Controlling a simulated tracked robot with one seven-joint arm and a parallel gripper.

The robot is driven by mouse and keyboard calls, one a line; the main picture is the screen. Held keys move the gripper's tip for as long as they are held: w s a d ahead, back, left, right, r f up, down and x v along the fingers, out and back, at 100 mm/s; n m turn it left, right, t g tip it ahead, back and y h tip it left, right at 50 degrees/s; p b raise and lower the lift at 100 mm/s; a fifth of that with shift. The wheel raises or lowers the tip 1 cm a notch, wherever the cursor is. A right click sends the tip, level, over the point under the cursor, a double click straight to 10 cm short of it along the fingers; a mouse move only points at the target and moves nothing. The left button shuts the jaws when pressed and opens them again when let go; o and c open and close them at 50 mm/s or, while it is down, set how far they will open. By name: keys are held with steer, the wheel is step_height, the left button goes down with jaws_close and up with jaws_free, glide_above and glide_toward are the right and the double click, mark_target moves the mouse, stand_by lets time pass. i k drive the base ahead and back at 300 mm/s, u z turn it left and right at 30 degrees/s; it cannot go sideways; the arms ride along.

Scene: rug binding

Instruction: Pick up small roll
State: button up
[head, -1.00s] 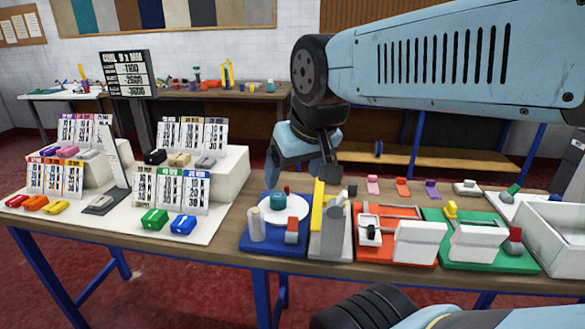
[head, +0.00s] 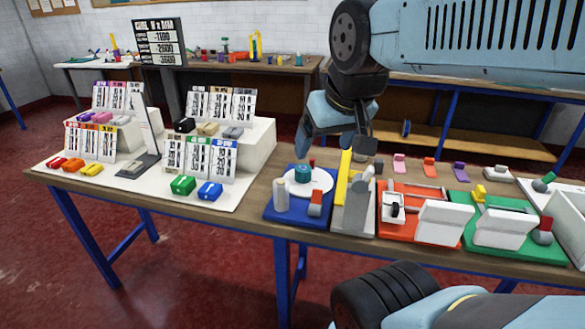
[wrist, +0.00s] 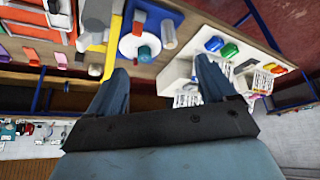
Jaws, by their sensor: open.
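No object is marked as the small roll, so I cannot tell for certain which one it is. A small teal roll (head: 303,173) sits on a white round plate (head: 322,186) on a blue board (head: 283,214). A pale upright cylinder (head: 281,194) stands at the left of that board. In the wrist view, the teal roll (wrist: 145,53) and the pale cylinder (wrist: 169,32) show between and beyond the fingers. My gripper (head: 333,145) is open and empty, raised above and behind the blue board. It also shows in the wrist view (wrist: 163,68), fingers wide apart, touching nothing.
A grey stand with a yellow bar (head: 343,176), a red board (head: 406,228) and a green board (head: 480,240) line the bench to the right. Cards and coloured blocks stand on a white display (head: 135,192) at the left. Another bench (head: 278,67) is behind.

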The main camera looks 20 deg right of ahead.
mark_target(302, 172)
steer(key=z, duration=0.9)
steer(key=i, duration=0.1)
steer(key=u, duration=2.75)
steer(key=k, duration=1)
steer(key=z, duration=0.65)
steer(key=i, duration=1)
steer(key=z, duration=0.1)
